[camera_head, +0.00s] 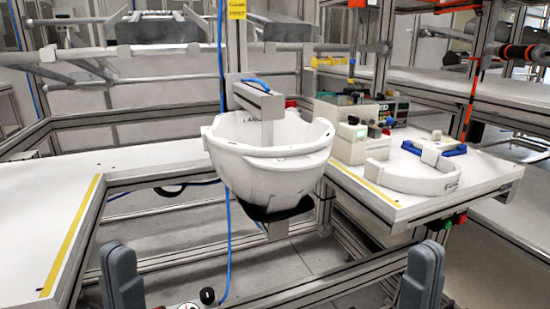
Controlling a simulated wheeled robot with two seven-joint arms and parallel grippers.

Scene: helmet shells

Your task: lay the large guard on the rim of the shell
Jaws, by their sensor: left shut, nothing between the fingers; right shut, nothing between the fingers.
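The white shell (268,175) sits open side up in the middle, held on a dark support, with a grey clamp arm reaching down into it. The large guard appears to be the white curved band (412,183) lying on the right table, to the right of the shell and apart from it. My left gripper (122,272) is at the lower left, shut and empty, well below and left of the shell. My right gripper (422,272) is at the lower right, shut and empty, nearer the camera than the guard.
The right table (480,182) carries a control box with buttons (357,143) left of the guard and a blue piece (440,148) behind it. Yellow tape (72,240) marks the left table, whose top is clear. Metal frame rails surround the shell. Open floor shows below.

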